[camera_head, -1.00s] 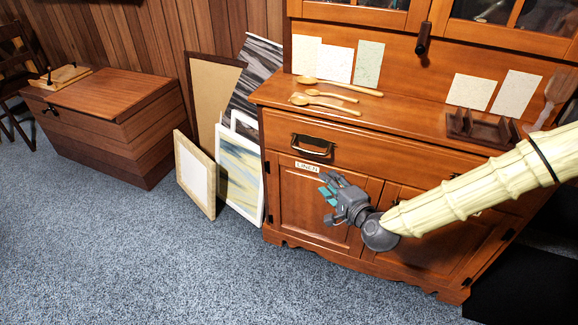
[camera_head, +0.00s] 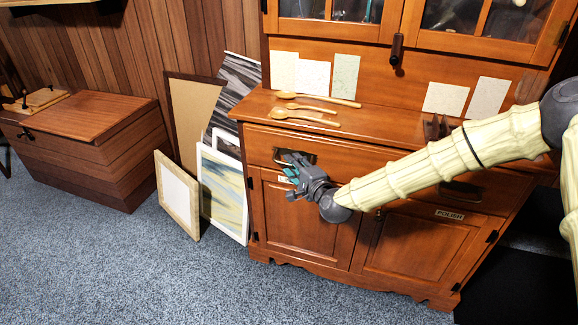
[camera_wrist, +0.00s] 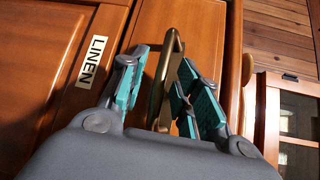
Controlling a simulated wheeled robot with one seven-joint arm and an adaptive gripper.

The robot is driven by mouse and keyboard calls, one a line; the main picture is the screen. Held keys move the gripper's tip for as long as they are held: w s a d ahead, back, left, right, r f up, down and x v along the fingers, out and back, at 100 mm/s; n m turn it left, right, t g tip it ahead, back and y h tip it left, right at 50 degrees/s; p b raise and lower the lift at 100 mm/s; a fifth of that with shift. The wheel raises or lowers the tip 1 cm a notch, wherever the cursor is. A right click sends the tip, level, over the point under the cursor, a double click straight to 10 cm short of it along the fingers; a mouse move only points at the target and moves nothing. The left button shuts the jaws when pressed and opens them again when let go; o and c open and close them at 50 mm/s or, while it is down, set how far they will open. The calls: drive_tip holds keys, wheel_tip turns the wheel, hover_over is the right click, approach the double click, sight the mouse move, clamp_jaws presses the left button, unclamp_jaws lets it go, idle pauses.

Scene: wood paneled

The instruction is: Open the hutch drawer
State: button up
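The wooden hutch (camera_head: 300,205) has a left drawer (camera_head: 262,146) that looks closed, above a door with a LINEN label, which shows in the wrist view (camera_wrist: 92,62). The drawer's brass handle (camera_wrist: 165,80) shows in the wrist view and is partly covered by my gripper in the head view. My gripper (camera_head: 291,165) is at this handle. In the wrist view its teal-padded fingers (camera_wrist: 160,82) are spread, one on each side of the handle. I cannot tell whether either finger touches it.
A right drawer has its own handle (camera_head: 460,191), above a door labelled POLISH (camera_head: 449,215). Wooden spoons (camera_head: 305,110) lie on the hutch top. Framed pictures (camera_head: 222,190) lean by its left side. A wooden chest (camera_head: 85,150) stands farther left. The carpet in front (camera_head: 190,280) is clear.

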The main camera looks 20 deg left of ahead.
drive_tip(key=shift+w+a, duration=0.2)
drive_tip(key=shift+w, duration=0.05)
clamp_jaws()
